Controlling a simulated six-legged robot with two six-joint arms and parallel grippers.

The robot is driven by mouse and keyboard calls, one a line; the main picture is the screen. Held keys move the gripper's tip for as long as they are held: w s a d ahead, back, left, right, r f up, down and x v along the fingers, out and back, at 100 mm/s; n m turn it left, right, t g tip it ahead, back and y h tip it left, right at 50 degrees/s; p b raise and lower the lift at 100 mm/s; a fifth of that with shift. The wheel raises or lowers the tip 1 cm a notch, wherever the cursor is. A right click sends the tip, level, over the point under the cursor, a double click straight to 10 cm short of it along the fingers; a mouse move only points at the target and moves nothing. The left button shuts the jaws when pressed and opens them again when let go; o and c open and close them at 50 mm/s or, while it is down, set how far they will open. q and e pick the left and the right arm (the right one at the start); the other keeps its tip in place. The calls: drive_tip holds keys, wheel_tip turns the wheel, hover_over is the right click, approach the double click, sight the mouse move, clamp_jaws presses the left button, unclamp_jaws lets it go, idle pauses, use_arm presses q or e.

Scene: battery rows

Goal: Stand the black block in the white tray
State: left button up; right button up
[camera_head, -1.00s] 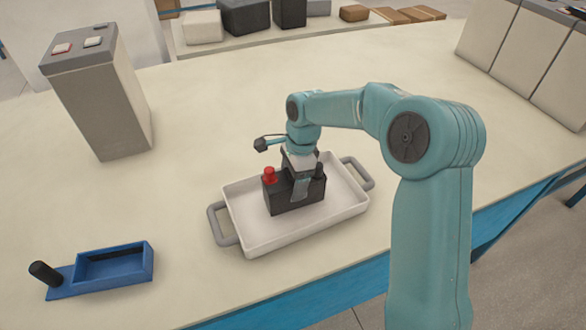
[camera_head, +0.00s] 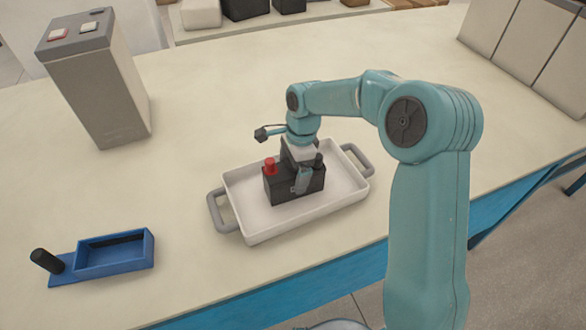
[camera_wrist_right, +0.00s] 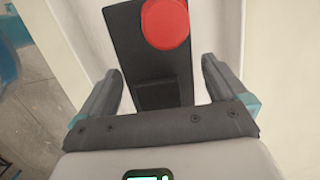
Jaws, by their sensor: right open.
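The black block (camera_head: 283,188), with a red knob (camera_head: 270,166) and a dark knob on top, stands upright inside the white tray (camera_head: 247,224). The tray has a grey handle at each end. My right gripper (camera_head: 302,182) is at the block from above, its fingers down on either side of it. In the right wrist view the block (camera_wrist_right: 150,68) lies between the two parted fingers of my right gripper (camera_wrist_right: 158,90), with gaps at both sides. The left gripper is not in view.
A blue holder (camera_head: 115,268) with a black post stands left of the tray. A tall grey box (camera_head: 98,95) with buttons stands at the back left. Pale cabinets (camera_head: 545,50) are at the right. The table between is clear.

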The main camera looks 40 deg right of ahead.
drive_tip(key=r, duration=0.4)
drive_tip(key=d+r, duration=0.1)
drive_tip(key=r, duration=0.6)
drive_tip(key=shift+s+d+r+p, duration=0.25)
drive_tip(key=shift+d+r+p, duration=0.05)
drive_tip(key=shift+r, duration=0.1)
